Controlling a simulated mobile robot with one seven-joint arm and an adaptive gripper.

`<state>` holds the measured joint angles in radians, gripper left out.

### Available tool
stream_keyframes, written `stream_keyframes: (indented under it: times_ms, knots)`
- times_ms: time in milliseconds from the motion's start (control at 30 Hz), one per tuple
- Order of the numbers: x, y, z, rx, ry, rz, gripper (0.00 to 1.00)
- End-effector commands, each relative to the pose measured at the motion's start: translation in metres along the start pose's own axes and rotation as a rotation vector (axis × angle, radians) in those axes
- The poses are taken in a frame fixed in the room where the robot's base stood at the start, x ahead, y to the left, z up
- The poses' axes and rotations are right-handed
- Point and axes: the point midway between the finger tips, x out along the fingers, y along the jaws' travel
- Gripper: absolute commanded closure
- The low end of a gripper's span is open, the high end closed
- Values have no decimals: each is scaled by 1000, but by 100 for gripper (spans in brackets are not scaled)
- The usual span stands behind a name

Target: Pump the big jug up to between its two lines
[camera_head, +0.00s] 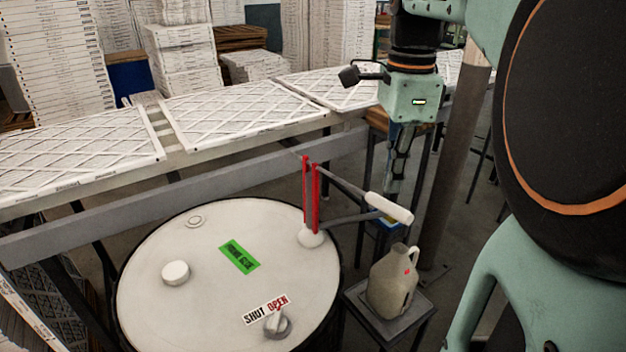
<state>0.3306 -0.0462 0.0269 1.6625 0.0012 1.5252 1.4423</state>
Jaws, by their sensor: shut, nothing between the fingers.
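The big jug (390,286) is a beige-grey jug with a side handle and a small red mark near its top. It stands upright on a small grey stand (360,318) right of the drum. Its level and two lines cannot be made out. The hand pump (311,200) has red uprights on the drum top (200,255), and a grey lever ending in a white grip (388,208). A grey spout (350,219) reaches toward the jug. My gripper (392,192) is shut and empty, pointing down just above and behind the white grip; contact cannot be told.
A grey valve knob (277,325) sits by a SHUT/OPEN label (265,309); its setting is unclear. The drum top also has a white cap (176,272) and a green label (239,257). A conveyor with flat filters (240,110) runs behind. A post (455,160) stands right of my gripper.

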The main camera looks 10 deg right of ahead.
Motion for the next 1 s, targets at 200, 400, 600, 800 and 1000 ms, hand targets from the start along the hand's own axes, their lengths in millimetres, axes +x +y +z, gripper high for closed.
stream_keyframes:
  times_ms: [200,400,600,800,1000]
  knots:
    - [0,0,0,0,0,0,100]
    - [0,0,0,0,0,0,100]
    - [4,0,0,0,0,0,100]
    - [14,0,0,0,0,0,100]
    - [22,0,0,0,0,0,100]
